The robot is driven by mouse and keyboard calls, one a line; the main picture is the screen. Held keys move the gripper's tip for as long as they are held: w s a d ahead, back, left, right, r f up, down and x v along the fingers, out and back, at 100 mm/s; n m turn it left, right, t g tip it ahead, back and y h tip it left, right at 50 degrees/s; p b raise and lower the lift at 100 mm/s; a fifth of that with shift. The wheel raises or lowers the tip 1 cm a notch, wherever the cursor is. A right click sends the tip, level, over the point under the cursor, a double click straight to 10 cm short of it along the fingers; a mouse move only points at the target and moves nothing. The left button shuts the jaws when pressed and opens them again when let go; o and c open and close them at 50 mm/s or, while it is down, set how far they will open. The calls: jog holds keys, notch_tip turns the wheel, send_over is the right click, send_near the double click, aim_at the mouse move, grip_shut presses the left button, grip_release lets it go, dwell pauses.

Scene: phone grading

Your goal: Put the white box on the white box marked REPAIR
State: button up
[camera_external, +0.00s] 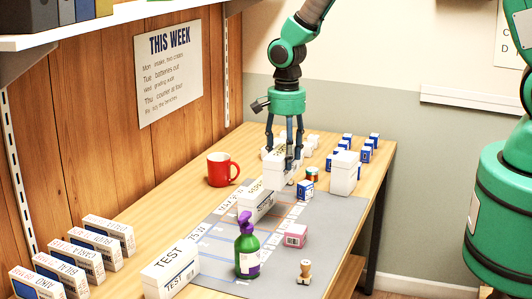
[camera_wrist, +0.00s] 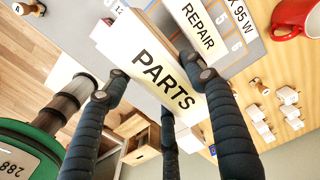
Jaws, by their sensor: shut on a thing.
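My gripper (camera_external: 284,158) is shut on a white box (camera_external: 277,172) above the grey mat. In the wrist view the white box between my fingers bears the word PARTS (camera_wrist: 165,80). The white box marked REPAIR (camera_external: 256,206) is on the mat, just below and left of the held box in the external view. Its REPAIR lettering (camera_wrist: 197,22) shows beyond the held box in the wrist view. I cannot tell whether the two boxes touch. My fingers hide part of the held box.
A white TEST box (camera_external: 170,268), green spray bottle (camera_external: 247,250), pink box (camera_external: 295,236) and stamp (camera_external: 304,272) are nearby. A red mug (camera_external: 221,169) stands left. Several small blue boxes (camera_external: 366,150) are behind.

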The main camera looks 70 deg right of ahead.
jog(key=w+d, duration=0.1)
jog(key=w, duration=0.7)
jog(key=shift+f, duration=0.35)
jog(key=shift+f+p, duration=0.4)
jog(key=shift+f, duration=1.35)
jog(key=shift+f, duration=0.15)
jog(key=o, duration=1.4)
jog(key=shift+s, duration=0.1)
jog(key=shift+r, duration=0.2)
notch_tip(320, 180, up, 12)
jog(key=shift+f+b, duration=0.1)
jog(key=shift+b, duration=0.2)
